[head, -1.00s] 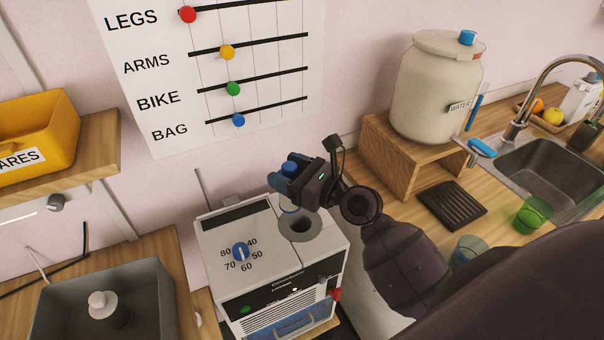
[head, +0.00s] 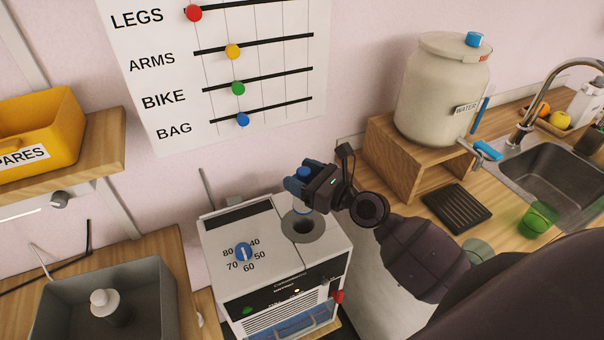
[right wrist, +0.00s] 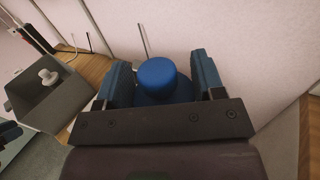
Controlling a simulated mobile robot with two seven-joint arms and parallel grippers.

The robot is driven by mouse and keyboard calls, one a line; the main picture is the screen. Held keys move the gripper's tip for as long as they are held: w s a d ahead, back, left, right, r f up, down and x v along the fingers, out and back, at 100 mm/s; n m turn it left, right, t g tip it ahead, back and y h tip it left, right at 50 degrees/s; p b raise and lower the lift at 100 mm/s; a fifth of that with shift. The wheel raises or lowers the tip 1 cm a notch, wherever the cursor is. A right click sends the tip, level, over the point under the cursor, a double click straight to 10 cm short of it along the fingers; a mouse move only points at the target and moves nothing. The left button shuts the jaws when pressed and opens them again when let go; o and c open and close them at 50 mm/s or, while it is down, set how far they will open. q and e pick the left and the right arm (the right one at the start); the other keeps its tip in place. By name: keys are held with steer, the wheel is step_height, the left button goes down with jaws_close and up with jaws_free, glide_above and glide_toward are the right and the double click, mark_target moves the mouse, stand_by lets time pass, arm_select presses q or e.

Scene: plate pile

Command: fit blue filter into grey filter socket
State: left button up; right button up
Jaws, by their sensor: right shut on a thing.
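My right gripper (head: 308,186) is shut on the blue filter (head: 303,174), with one finger on each side of it. The round blue top of the filter also shows between the fingers in the right wrist view (right wrist: 157,75). In the head view the gripper holds it just above the grey filter socket (head: 303,238), a grey ring around a dark hole in the top of the white machine. A pale lower part of the filter shows under the fingers, over the back of the ring. Whether it touches the ring I cannot tell. My left gripper is not seen in the head view.
The white machine (head: 225,270) has a blue dial (head: 243,252) left of the socket and a thin rod behind. A grey bin (head: 160,290) with a white knobbed piece (head: 103,302) stands at left. A wooden stand (head: 392,170) with a water jar (head: 440,90) is at right.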

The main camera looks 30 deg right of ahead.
mark_target(303, 213)
steer(key=shift+f+b, duration=0.6)
steer(key=shift+f, duration=0.3)
step_height(303, 213, down, 2)
steer(key=shift+b, duration=0.85)
steer(key=shift+f+b, duration=0.7)
steer(key=shift+f, duration=0.15)
steer(key=shift+p, duration=0.45)
steer(key=shift+f+b, duration=1.1)
steer(key=shift+f, duration=0.2)
steer(key=shift+f+b, duration=1.85)
steer(key=shift+f, duration=0.35)
stand_by(0.4)
steer(key=o, duration=1.3)
steer(key=shift+s, duration=0.1)
